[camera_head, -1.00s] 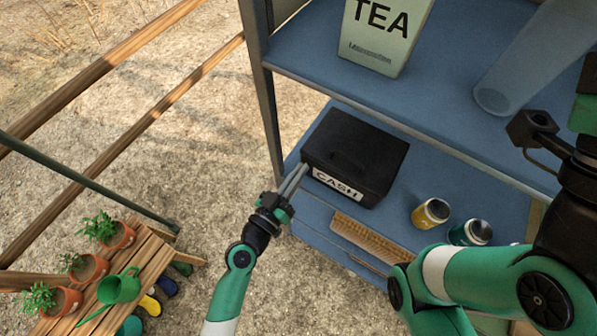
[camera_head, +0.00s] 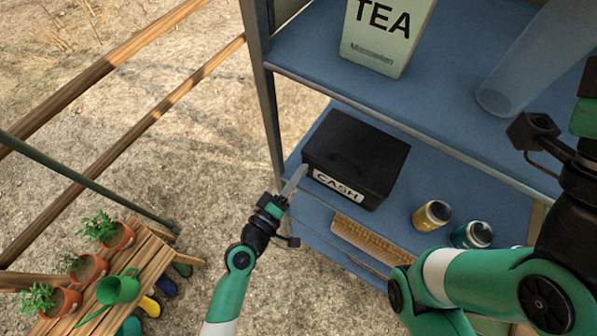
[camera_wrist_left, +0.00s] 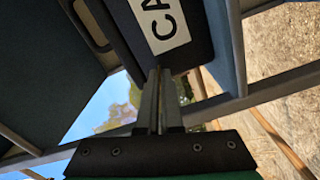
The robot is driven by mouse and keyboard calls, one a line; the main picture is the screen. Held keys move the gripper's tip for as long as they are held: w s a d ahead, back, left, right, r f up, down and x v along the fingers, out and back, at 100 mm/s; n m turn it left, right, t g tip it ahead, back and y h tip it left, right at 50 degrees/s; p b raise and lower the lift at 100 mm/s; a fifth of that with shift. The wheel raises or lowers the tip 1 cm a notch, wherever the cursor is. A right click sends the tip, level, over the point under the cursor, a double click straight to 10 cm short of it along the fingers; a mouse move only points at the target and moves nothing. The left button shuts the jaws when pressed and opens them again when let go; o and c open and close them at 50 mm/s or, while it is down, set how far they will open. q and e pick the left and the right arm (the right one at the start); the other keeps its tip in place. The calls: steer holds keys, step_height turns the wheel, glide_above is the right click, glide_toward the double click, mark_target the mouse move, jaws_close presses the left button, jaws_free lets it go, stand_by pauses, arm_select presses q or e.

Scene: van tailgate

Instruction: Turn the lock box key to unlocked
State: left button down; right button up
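The lock box (camera_head: 355,155) is a black box with a white CASH label on its front, standing on the lower blue shelf. My left gripper (camera_head: 300,175) is at the left end of its front face, beside the label. In the left wrist view the two fingers (camera_wrist_left: 160,75) are close together, with a narrow gap, and their tips are at the box front below the label (camera_wrist_left: 160,22). The key is hidden at the fingertips, so its angle cannot be seen. My right arm shows at the right; its fingers are out of view.
The upper blue shelf (camera_head: 430,95) overhangs the box, with a TEA tin (camera_head: 385,40) and a clear cylinder (camera_head: 515,70) on it. A plant bench (camera_head: 150,262) stands lower left.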

arm_select(q)
steer(key=n, duration=0.3)
steer(key=shift+n, duration=0.3)
stand_by(0.3)
steer(key=c, duration=1.1)
jaws_free()
steer(key=shift+a, duration=0.1)
steer(key=p+v, duration=0.1)
steer(key=v, duration=1)
steer(key=shift+s+a, duration=0.1)
steer(key=shift+s, duration=0.15)
